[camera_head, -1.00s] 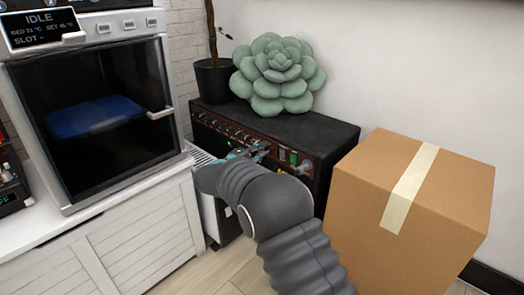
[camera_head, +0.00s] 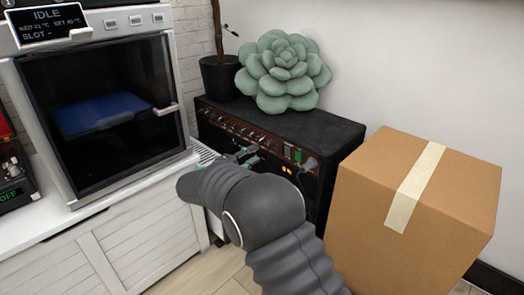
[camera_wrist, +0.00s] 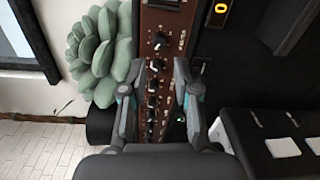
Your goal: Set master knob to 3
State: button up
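The black amplifier (camera_head: 330,132) stands against the wall, with a brown panel (camera_head: 226,124) carrying a row of knobs along its front. In the wrist view the brown panel (camera_wrist: 165,18) runs up the picture, with several dark knobs with light pointers. One knob (camera_wrist: 160,41) sits just beyond my fingertips, and another (camera_wrist: 156,65) lies between them. The labels are too small to read, so I cannot tell which is the master knob or its setting. My gripper (camera_wrist: 158,66) is open, its fingers on either side of the knob row. In the head view my gripper (camera_head: 247,156) is partly hidden by my arm.
A taped cardboard box (camera_head: 455,190) stands close at right. A white cabinet (camera_head: 140,245) with an oven-like machine (camera_head: 100,110) is at left.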

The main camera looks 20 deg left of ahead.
jog(key=v, duration=0.5)
dwell(0.5)
jog(key=s+d+f+n+g, duration=0.2)
jog(key=s+d+f+g, duration=0.15)
jog(key=f, duration=0.55)
jog(key=s+d+m+g+p, duration=0.15)
jog(key=s+d+g, duration=0.4)
jog(key=d, duration=0.55)
jog(key=s+d+r+m+y+p, duration=0.2)
jog(key=s+d+r+m, duration=0.3)
jog(key=d, duration=0.6)
jog(key=s+d+r+m+g+y+p, duration=0.1)
jog(key=s+d+r+m+p, duration=0.3)
jog(key=s+d+r, duration=0.4)
jog(key=s+d+r+m+y+p, duration=0.3)
jog(key=s+d+r+m, duration=0.3)
jog(key=d+r, duration=0.6)
jog(key=s+d, duration=0.1)
jog(key=d, duration=0.1)
jog(key=shift+s+d+m+g+y, duration=0.3)
jog(key=shift+s+m+g, duration=0.05)
jog(key=shift+s+g, duration=0.05)
